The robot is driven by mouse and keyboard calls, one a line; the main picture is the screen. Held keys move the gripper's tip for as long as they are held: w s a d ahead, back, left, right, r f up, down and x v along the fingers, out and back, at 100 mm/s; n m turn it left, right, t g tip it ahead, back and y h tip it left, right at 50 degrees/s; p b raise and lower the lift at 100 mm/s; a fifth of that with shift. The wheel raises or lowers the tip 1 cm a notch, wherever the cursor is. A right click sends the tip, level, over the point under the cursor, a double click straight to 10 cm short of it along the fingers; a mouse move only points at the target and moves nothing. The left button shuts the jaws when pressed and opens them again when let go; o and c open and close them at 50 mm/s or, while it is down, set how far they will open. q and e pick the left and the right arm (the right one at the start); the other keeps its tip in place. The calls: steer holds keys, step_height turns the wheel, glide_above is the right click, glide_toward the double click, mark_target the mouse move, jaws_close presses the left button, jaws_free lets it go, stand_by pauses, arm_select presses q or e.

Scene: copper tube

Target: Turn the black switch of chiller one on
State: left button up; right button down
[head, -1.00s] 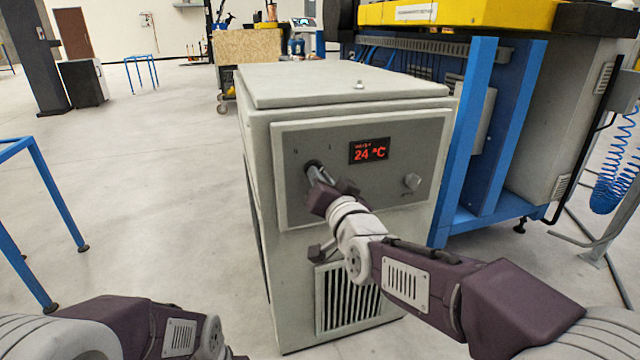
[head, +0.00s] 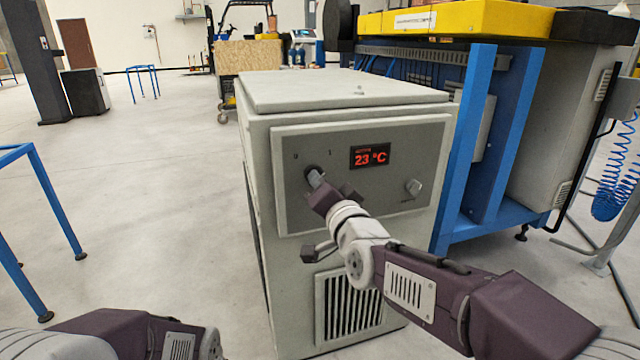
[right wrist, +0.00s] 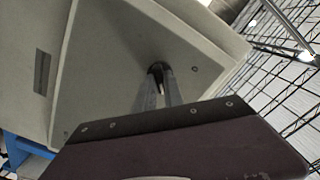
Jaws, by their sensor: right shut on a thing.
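The chiller (head: 350,215) is a grey cabinet with a control panel on its front. Its red display (head: 370,156) reads 23 °C. The black switch (head: 309,170) is at the panel's upper left, between small marks that look like 0 and 1. My right gripper (head: 316,178) is shut on the switch and partly hides it, so I cannot tell its exact angle. In the right wrist view the two fingers (right wrist: 160,88) close around the dark switch (right wrist: 156,68). My left forearm shows at the lower left; its gripper is out of view.
A vent grille (head: 350,305) is below. A blue-framed machine (head: 510,140) stands close on the right, a blue table frame (head: 45,215) on the left. The floor between is clear.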

steer(key=c, duration=1.4)
jaws_free()
steer(key=shift+c, duration=0.2)
steer(key=p+v, duration=0.3)
steer(key=v, duration=0.6)
steer(key=shift+p, duration=0.3)
